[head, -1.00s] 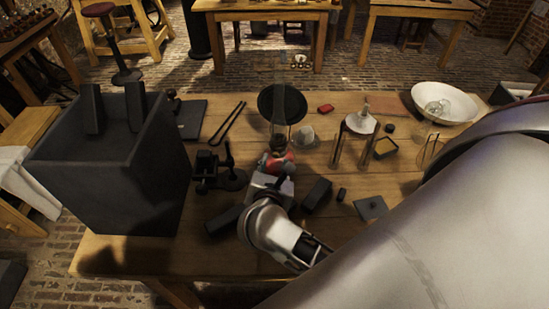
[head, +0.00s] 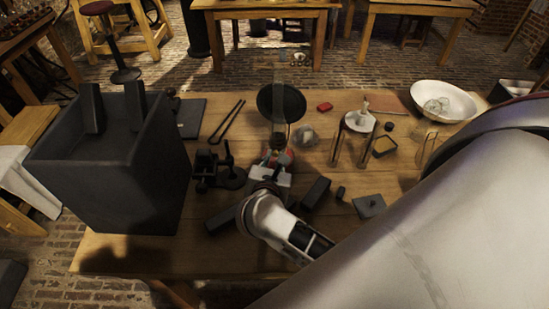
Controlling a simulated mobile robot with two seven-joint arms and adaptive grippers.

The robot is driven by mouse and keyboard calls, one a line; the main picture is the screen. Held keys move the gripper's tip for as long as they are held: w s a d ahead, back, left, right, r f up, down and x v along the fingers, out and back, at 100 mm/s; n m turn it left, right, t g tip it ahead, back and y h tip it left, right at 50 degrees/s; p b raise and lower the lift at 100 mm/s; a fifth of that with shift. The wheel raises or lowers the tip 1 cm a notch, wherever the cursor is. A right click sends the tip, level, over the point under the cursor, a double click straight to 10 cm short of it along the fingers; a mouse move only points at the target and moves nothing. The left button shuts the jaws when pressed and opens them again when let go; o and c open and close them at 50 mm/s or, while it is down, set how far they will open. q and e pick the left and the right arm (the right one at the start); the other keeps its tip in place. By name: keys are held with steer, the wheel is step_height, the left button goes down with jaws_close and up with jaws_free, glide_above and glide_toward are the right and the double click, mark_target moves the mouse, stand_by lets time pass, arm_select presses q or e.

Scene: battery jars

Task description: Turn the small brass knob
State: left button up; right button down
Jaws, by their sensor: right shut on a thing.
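My right gripper (head: 277,158) reaches forward over the middle of the table, low at the base of an upright device with a round black disc (head: 281,103). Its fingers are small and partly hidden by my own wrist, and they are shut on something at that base. The small brass knob cannot be made out; the fingers and wrist cover the spot where they close. A bit of red shows beside the fingertips. My left gripper is not in view.
A tall dark box (head: 115,165) stands at the left. A black clamp-like stand (head: 222,172) and dark blocks (head: 316,192) lie close around my wrist. Glass jars, a small yellow-topped box (head: 384,146) and a white bowl (head: 443,101) stand to the right.

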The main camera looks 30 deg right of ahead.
steer(key=n, duration=0.1)
steer(key=n+g+h, duration=0.1)
steer(key=shift+w+a+n, duration=0.15)
steer(key=shift+n, duration=0.15)
steer(key=c, duration=2)
jaws_free()
